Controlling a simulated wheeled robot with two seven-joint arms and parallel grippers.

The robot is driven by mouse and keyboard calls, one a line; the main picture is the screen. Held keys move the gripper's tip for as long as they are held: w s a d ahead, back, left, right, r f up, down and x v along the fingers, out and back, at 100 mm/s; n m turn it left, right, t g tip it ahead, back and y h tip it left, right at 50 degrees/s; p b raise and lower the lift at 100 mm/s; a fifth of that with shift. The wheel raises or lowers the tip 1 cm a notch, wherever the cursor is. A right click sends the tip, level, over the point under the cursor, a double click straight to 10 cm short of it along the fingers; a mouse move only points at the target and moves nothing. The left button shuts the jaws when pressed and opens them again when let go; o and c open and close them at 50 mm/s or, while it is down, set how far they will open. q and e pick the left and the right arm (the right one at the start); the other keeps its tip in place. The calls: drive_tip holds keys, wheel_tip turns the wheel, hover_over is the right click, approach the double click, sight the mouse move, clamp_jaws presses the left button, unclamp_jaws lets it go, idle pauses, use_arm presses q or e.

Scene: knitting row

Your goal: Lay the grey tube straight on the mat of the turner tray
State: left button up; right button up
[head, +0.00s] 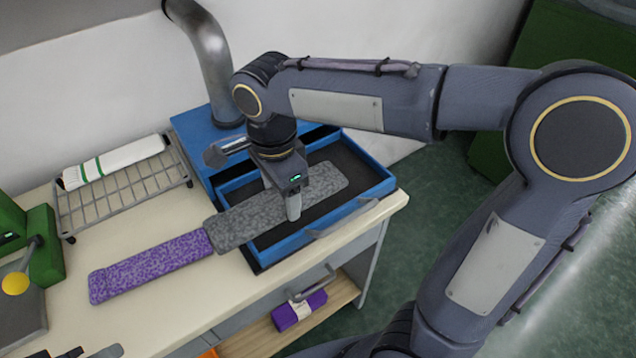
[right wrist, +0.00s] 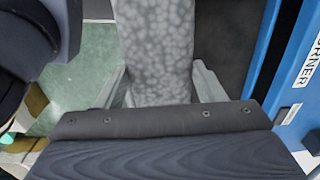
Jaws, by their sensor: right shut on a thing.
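The grey tube (head: 240,221) is a long, flat, speckled piece. My right gripper (head: 293,205) is shut on it near its middle, and the jaws also grip it in the right wrist view (right wrist: 160,95). The tube is over the blue turner tray (head: 378,193), slightly askew to its long edges. Its left end sticks out past the tray's left side, by the purple tube's end. The tray's dark mat (head: 345,160) shows beside the tube; I cannot tell whether they touch. What seems to be my left gripper (head: 88,352) is cut off at the bottom left edge.
A speckled purple tube (head: 150,267) lies on the cream table. A wire rack (head: 120,202) with a white, green-striped roll (head: 115,162) stands at the left. A blue box with a metal pipe (head: 208,55) is behind the tray. A purple bundle (head: 299,311) sits on the shelf below.

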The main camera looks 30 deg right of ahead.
drive_tip(key=w+d+f, duration=0.3)
drive_tip(key=d+f, duration=0.1)
drive_tip(key=w+d+f, duration=0.4)
drive_tip(key=shift+d+p, duration=0.1)
drive_tip(key=shift+p, duration=0.3)
drive_tip(key=shift+w+d+f, duration=0.1)
drive_tip(key=shift+w+f, duration=0.05)
drive_tip(key=shift+f, duration=0.85)
drive_tip(key=shift+w+d+f, duration=0.1)
drive_tip(key=shift+f, duration=0.85)
drive_tip(key=shift+f, duration=0.15)
drive_tip(key=o, duration=0.9)
drive_tip(key=shift+o, duration=0.2)
